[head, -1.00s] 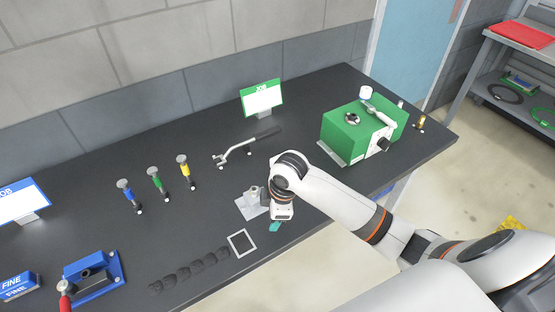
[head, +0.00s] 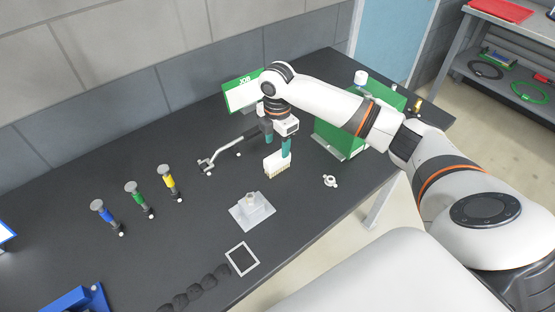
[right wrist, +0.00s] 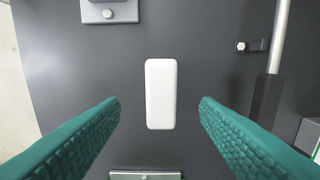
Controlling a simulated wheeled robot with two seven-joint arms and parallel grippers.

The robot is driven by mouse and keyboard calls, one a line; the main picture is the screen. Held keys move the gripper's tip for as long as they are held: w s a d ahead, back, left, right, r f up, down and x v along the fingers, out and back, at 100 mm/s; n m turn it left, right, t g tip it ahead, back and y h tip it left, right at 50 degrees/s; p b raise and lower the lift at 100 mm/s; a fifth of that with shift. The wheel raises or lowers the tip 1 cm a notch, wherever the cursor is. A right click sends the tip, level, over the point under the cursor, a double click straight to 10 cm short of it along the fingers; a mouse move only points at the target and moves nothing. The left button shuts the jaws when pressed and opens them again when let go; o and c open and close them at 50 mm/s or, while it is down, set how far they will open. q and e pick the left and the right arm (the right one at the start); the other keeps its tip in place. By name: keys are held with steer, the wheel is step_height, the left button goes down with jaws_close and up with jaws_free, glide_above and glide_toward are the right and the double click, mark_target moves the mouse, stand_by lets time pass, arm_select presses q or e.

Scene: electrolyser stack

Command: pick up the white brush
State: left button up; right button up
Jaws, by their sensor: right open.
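The white brush (head: 275,166) stands on the dark bench with its pale bristles down, near the middle of the head view. In the right wrist view the brush (right wrist: 160,94) is a plain white rounded block seen from above. My right gripper (head: 278,147) is above the brush, open and empty. Its teal fingers (right wrist: 160,106) lie on either side of the brush in the right wrist view, with a gap on both sides. I cannot tell how far the fingertips are above it. My left gripper is not in view.
A long-handled tool (head: 222,151) lies behind the brush to the left. A grey block on a plate (head: 253,212) stands in front. A small white fitting (head: 330,181) and a green box (head: 336,138) are to the right. The bench around the brush is clear.

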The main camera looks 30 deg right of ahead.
mark_target(277, 156)
steer(key=shift+w+f, duration=0.1)
steer(key=shift+f, duration=0.25)
steer(key=shift+w+f, duration=0.1)
steer(key=shift+f, duration=0.25)
steer(key=f+p, duration=0.2)
steer(key=f, duration=0.1)
steer(key=shift+s+f, duration=0.2)
steer(key=shift+f, duration=0.05)
steer(key=shift+d+f, duration=0.1)
steer(key=shift+f, duration=0.45)
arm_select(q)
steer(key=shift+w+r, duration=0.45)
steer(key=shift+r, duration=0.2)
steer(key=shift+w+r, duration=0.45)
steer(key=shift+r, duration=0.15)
arm_select(e)
steer(key=shift+w+f, duration=0.1)
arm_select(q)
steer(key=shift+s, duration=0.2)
arm_select(e)
steer(key=c, duration=1.1)
steer(key=shift+r, duration=0.2)
step_height(277, 156, up, 8)
steer(key=shift+r+b, duration=0.2)
steer(key=shift+b, duration=0.9)
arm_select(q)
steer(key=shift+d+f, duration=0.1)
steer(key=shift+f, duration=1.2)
arm_select(e)
steer(key=shift+r, duration=0.7)
